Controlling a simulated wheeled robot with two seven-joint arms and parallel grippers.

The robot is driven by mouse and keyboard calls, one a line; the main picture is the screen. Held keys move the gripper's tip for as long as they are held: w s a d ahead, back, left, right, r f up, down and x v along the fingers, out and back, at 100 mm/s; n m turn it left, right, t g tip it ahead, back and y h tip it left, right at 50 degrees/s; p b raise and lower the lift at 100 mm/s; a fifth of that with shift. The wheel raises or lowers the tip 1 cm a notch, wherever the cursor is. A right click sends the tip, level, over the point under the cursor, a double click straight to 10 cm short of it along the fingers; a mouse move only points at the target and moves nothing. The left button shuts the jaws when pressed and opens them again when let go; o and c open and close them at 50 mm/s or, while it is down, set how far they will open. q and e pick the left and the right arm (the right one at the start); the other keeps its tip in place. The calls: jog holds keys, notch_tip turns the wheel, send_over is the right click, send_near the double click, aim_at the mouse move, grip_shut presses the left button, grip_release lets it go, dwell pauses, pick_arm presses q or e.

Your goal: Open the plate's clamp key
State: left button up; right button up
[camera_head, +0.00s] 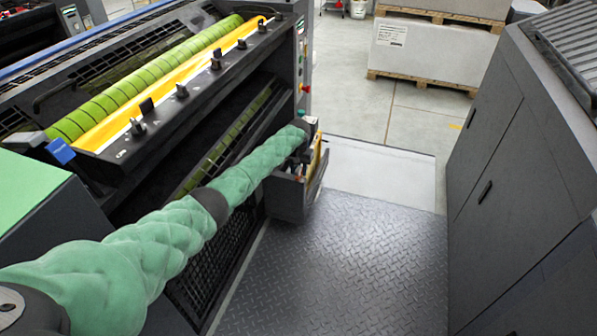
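My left arm, in a green padded sleeve, reaches from the lower left across the front of the press (165,140). My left gripper (309,126) is small and dark at its far end, by the right end of the press. It is beside an open box-like part (290,196) with a yellow edge. Its fingers are too small and hidden to tell open from shut. I cannot tell which part is the clamp key. Several small black keys (182,91) stand along the dark bar below the yellow strip (170,80). My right gripper is not in view.
A blue lever (60,151) shows at the left end of the press. A dark cabinet (525,150) stands on the right. Between them, the tread-plate floor (350,265) is clear. Wrapped pallets (430,50) stand at the back.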

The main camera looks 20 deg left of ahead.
pick_arm(q)
jog(key=shift+f, duration=0.5)
grip_shut()
